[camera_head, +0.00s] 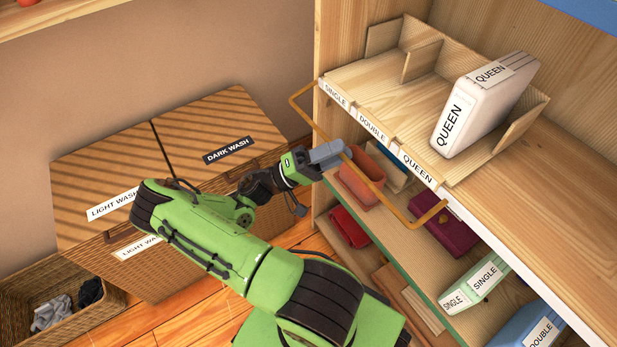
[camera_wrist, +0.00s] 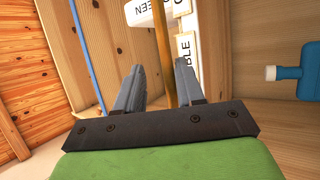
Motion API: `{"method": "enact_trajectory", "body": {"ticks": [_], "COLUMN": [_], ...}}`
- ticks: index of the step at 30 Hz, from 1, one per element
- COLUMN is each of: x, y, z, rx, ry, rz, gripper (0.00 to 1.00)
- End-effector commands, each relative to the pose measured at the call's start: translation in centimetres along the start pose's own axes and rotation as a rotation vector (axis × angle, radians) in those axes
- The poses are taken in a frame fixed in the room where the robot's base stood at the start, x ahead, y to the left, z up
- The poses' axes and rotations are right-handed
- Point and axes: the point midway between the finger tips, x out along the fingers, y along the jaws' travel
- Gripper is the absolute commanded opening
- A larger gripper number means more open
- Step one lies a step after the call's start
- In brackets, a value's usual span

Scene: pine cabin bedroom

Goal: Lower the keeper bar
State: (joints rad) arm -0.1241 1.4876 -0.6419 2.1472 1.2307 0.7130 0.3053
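The keeper bar (camera_head: 383,192) is a thin orange-brown rod with bent ends, standing out in front of the labelled shelf edge (camera_head: 392,143) in the head view. My gripper (camera_head: 345,152) reaches its upper left half, with the fingertips overlapping the rod. In the wrist view the keeper bar (camera_wrist: 168,70) runs up the picture in the gap between the fingers of my gripper (camera_wrist: 160,75). The fingers stand apart, with visible space beside the rod. I cannot tell whether either finger touches it.
A white QUEEN package (camera_head: 486,104) stands in the right bay of the divided shelf. Below are a terracotta bin (camera_head: 358,185), a purple box (camera_head: 452,228) and a SINGLE package (camera_head: 474,285). A wicker hamper (camera_head: 190,130) stands left. The wrist view shows a blue bottle (camera_wrist: 300,73).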

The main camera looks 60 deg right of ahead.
Motion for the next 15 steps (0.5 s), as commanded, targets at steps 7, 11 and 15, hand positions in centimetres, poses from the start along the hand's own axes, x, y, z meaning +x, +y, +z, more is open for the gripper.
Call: {"method": "enact_trajectory", "body": {"ticks": [7,11,15], "x": [-1.6,-2.4,-3.3], "y": [-1.2,-1.9,-2.6], "z": [-0.2,-0.3,-0.4], "rx": [0.001,0.002,0.001], "ry": [0.003,0.003,0.002], "rz": [0.000,-0.001,0.000], "gripper": [0.37,0.37,0.37]}}
